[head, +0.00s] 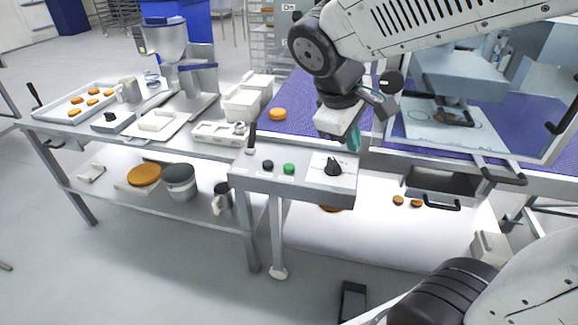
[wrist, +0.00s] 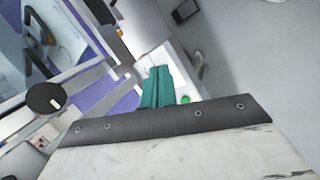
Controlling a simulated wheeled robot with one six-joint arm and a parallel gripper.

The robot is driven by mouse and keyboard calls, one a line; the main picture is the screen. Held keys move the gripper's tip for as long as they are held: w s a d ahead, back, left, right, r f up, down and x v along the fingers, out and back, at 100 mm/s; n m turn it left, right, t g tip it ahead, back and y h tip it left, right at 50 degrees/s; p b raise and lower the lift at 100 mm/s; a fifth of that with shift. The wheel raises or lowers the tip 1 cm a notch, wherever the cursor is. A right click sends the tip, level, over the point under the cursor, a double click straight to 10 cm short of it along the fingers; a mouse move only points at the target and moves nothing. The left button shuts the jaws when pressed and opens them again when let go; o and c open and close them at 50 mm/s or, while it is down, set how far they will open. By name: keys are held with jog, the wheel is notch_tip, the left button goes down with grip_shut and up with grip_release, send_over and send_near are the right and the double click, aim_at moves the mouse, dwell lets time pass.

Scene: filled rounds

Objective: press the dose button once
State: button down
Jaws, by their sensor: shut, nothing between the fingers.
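My gripper (head: 354,138) is shut and empty, its teal fingers pointing down near the back right corner of the grey control panel (head: 240,178). In the wrist view the shut teal fingers (wrist: 157,88) partly cover the panel. The panel carries a black button (head: 267,165), a green button (head: 289,168) and a black rotary knob (head: 333,167). The green button also shows in the wrist view (wrist: 185,99), right of the fingers. A small grey box with a dark top (head: 112,121) sits on the left table by the hopper machine (head: 168,42). No label naming the dose button is readable.
A black lever (head: 252,138) stands upright at the panel's back left. A purple belt (head: 300,112) with an orange round (head: 278,114) runs behind it. White bins (head: 243,102) stand left of the belt. A guarded machine (head: 465,90) stands close on the right.

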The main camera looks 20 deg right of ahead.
jog(key=w+a+f+n+t+h, duration=0.15)
jog(key=w+n, duration=0.25)
jog(key=w, duration=0.4)
jog(key=n+t+h, duration=0.2)
jog(key=n, duration=0.3)
send_over(286, 168)
notch_tip(286, 168, down, 4)
jog(key=shift+r, duration=0.2)
jog(key=shift+f, duration=4.4)
jog(key=shift+f, duration=0.1)
jog(key=shift+f, duration=0.3)
